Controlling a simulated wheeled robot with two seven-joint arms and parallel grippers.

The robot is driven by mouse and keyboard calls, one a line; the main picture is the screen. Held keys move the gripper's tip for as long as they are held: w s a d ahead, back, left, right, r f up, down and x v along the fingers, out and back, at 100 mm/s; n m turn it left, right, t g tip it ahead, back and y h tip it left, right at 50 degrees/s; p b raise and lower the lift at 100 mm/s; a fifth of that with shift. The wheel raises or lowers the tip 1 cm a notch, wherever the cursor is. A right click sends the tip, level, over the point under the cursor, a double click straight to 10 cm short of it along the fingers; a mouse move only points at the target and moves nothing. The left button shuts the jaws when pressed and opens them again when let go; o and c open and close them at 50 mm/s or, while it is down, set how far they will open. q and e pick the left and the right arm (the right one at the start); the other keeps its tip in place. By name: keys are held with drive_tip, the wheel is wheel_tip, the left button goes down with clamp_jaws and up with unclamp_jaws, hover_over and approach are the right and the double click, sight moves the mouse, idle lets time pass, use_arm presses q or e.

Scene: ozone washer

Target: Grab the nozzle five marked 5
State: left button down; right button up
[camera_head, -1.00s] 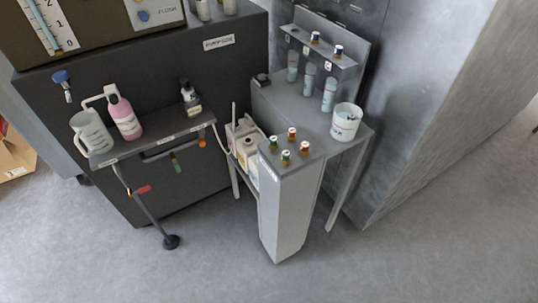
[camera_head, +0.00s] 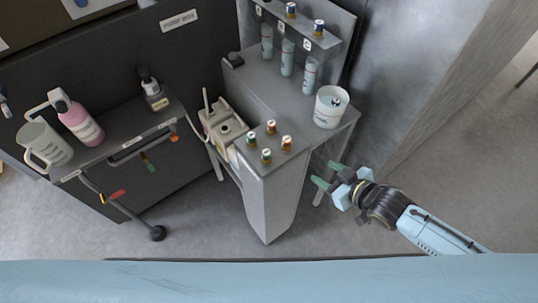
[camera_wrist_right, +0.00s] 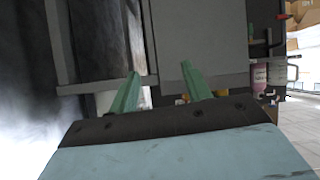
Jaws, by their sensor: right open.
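Several small nozzles stand on top of a grey pedestal (camera_head: 272,200). Two have orange bodies, the back one (camera_head: 270,128) and the right one (camera_head: 287,142). Two have green bodies, the left one (camera_head: 251,140) and the front one (camera_head: 266,155). Their markings are too small to read, so I cannot tell which is marked 5. My right gripper (camera_head: 325,174) is open and empty, to the right of the pedestal and apart from the nozzles. Its green fingers also show in the right wrist view (camera_wrist_right: 160,92), facing grey furniture. My left gripper is not in view.
A grey side table (camera_head: 290,95) behind the pedestal holds a white tub (camera_head: 331,106) and several pale cylinders under a shelf (camera_head: 300,30) with more nozzles. A shelf at left holds a jug (camera_head: 45,146) and a pink bottle (camera_head: 79,122).

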sight(270, 156)
drive_tip(key=s+a+r+n+g+y, duration=0.1)
drive_tip(key=s+a+r+n+y, duration=0.2)
drive_tip(key=a+r, duration=0.55)
drive_tip(key=shift+m+y, duration=0.4)
drive_tip(key=x, duration=0.2)
drive_tip(key=r+b+x, duration=0.1)
drive_tip(key=x, duration=0.1)
drive_tip(key=shift+w+a+f, duration=0.1)
drive_tip(key=shift+w+a, duration=0.15)
drive_tip(key=shift+a, duration=0.15)
drive_tip(key=shift+w+a+f, duration=0.25)
drive_tip(key=shift+w+a, duration=0.05)
drive_tip(key=shift+a, duration=0.05)
drive_tip(key=b+x, duration=0.1)
drive_tip(key=x, duration=0.2)
drive_tip(key=shift+w+a+f, duration=0.2)
drive_tip(key=shift+a, duration=0.05)
drive_tip(key=shift+w+a+f, duration=0.15)
drive_tip(key=shift+w+a, duration=0.1)
drive_tip(key=shift+a, duration=0.1)
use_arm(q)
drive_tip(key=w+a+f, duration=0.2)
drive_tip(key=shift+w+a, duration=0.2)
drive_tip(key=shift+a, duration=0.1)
use_arm(e)
clamp_jaws()
